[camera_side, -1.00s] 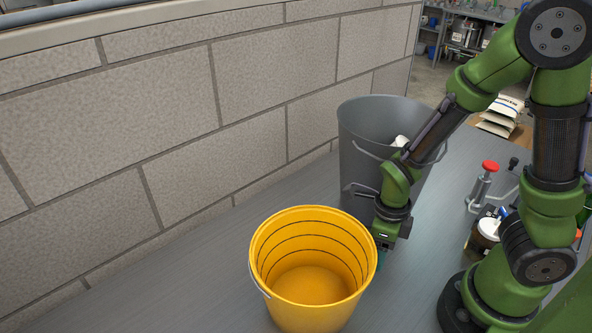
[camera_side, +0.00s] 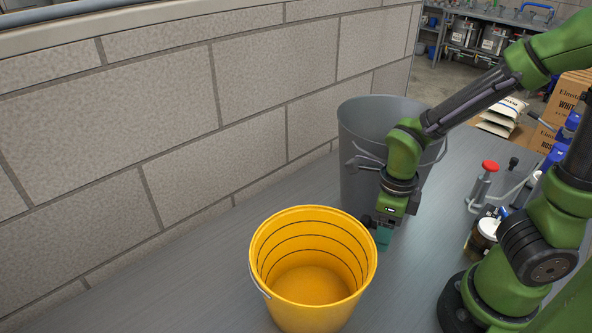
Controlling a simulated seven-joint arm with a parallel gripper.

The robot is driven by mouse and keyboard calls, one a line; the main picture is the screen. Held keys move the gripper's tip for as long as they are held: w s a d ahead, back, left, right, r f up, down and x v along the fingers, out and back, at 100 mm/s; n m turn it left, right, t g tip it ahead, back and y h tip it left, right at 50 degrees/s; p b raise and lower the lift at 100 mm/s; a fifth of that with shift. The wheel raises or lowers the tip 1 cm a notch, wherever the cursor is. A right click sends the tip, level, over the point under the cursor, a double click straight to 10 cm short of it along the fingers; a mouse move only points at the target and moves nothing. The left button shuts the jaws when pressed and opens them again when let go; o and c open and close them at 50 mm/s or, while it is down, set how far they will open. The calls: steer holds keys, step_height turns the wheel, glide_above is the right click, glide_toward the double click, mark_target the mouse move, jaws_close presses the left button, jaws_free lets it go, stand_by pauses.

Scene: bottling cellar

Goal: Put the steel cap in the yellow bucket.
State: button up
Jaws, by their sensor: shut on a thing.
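The yellow bucket (camera_side: 312,301) stands upright on the grey table at lower centre. Its mouth is open and the visible part of its inside is empty. My gripper (camera_side: 382,239) points down just right of the bucket, in front of the grey bin, with its teal fingertips near the height of the bucket's rim. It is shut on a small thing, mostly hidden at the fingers. I take this for the steel cap, but cannot make out its shape. No other steel cap shows on the table.
A tall grey bin (camera_side: 362,125) with a wire handle stands close behind my gripper. At right are a red-knobbed clamp (camera_side: 484,183) and a jar (camera_side: 485,235) with a white lid. A block wall runs behind. The table left of the bucket is clear.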

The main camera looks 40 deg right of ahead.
step_height(320, 180, up, 27)
steer(key=n, duration=1.4)
glide_above(319, 292)
step_height(319, 292, down, 33)
steer(key=shift+r, duration=0.2)
steer(key=shift+f, duration=0.15)
steer(key=o, duration=1.2)
steer(key=shift+o, duration=0.2)
step_height(319, 292, up, 12)
